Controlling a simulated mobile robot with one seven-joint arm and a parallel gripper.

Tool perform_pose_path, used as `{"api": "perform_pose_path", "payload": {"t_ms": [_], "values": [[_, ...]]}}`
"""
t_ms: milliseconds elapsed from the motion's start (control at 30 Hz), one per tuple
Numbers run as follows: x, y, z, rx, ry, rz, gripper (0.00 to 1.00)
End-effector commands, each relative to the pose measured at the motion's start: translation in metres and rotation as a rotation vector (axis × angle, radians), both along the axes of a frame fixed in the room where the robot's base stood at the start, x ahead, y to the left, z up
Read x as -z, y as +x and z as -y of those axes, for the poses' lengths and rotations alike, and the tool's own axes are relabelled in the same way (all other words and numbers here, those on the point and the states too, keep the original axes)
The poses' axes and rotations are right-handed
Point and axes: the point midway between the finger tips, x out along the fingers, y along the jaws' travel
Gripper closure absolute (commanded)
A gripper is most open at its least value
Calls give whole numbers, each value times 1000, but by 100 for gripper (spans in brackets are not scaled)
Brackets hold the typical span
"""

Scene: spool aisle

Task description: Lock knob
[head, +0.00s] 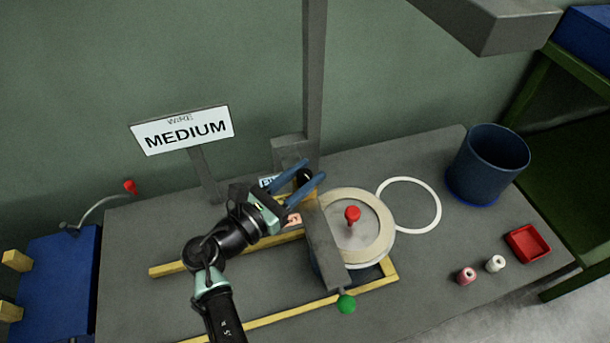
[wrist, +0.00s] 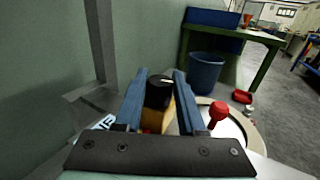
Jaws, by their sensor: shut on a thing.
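A black knob (wrist: 159,92) with a pale mark on its top stands between the blue fingers of my gripper (wrist: 158,78) in the wrist view. My gripper (head: 312,172) is shut on the knob, which also shows in the head view (head: 304,177). The knob is beside the spool machine's grey arm plate (head: 325,240). A label with blue letters (head: 268,181) and a reddish label (head: 293,220) lie near it, both partly hidden by my gripper. How the knob is turned relative to the labels is not clear.
A round disc (head: 375,245) with a red knob (head: 352,214) is right of the plate; a green ball knob (head: 346,304) is in front. A grey post (head: 313,80) rises behind. A blue bin (head: 490,160), red tray (head: 528,243) and two small spools (head: 466,276) are right.

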Motion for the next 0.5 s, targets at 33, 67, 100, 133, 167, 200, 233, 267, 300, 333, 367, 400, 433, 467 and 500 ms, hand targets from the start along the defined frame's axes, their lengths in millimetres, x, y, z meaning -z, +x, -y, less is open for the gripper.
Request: {"api": "perform_pose_path", "payload": {"t_ms": [33, 67, 100, 133, 167, 200, 233, 267, 300, 333, 367, 400, 433, 467, 500], "values": [[1, 2, -3, 32, -1, 2, 100], [1, 2, -3, 56, -1, 2, 100], [1, 2, -3, 85, -1, 1, 100], [1, 2, -3, 106, -2, 1, 100], [1, 2, -2, 127, -1, 1, 100], [1, 1, -2, 153, -1, 0, 100], [1, 1, -2, 169, -1, 1, 100], [1, 1, -2, 186, -1, -1, 100], [1, 1, -2, 207, 0, 0, 100], [1, 1, -1, 220, 0, 0, 100], [1, 1, -1, 234, 0, 1, 100], [1, 1, -1, 249, 0, 0, 100], [1, 0, -1, 260, 0, 0, 100], [1, 1, -1, 269, 0, 0, 100], [1, 0, -1, 279, 0, -1, 100]]}}
